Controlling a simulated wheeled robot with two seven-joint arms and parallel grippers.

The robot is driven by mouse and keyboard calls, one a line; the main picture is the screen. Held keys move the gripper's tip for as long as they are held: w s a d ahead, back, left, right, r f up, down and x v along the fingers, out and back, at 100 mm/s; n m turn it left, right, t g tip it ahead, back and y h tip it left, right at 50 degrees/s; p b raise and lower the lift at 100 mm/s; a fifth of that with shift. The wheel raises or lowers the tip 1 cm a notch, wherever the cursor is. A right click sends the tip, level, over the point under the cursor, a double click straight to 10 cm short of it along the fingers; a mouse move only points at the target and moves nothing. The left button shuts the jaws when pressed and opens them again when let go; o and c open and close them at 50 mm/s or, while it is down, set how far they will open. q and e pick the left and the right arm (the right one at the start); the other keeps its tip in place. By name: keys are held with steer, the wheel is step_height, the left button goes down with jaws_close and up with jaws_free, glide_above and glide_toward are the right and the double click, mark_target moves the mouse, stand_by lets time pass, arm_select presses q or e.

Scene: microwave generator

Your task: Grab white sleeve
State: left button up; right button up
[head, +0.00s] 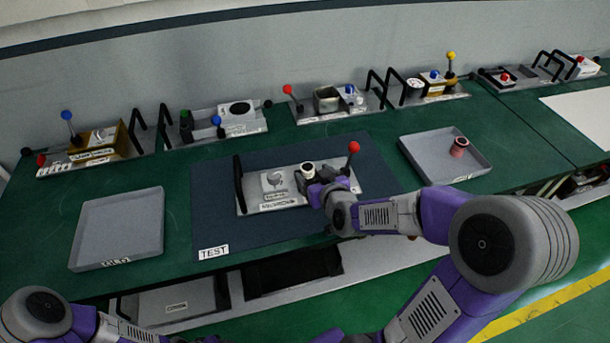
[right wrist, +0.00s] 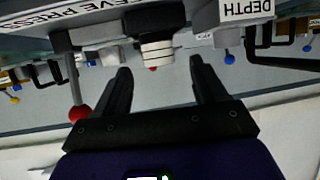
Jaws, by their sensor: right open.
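The white sleeve (head: 308,169) is a short round piece with a dark top, at the press device (head: 283,205) on the dark mat. In the right wrist view, which looks upside down, the sleeve (right wrist: 157,50) shows pale rings and a dark band. My right gripper (head: 316,182) is right beside it in the head view, partly covering the device. In the wrist view the right gripper's fingers (right wrist: 160,70) are open, one on either side of the sleeve's line, with no visible contact. My left arm shows at the lower left; its gripper is out of view.
A red-knobbed lever (head: 354,148) stands close to my right gripper. A black handle (head: 239,184) rises at the device's left. A grey tray (head: 118,228) is at left; another grey tray (head: 422,168) at right holds a reddish part (head: 459,147). Several devices line the back.

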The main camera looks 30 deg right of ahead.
mark_target(308, 167)
steer(key=b+x, duration=0.1)
steer(key=x, duration=0.6)
steer(key=shift+r, duration=0.2)
steer(key=shift+r, duration=0.1)
steer(key=c, duration=1.2)
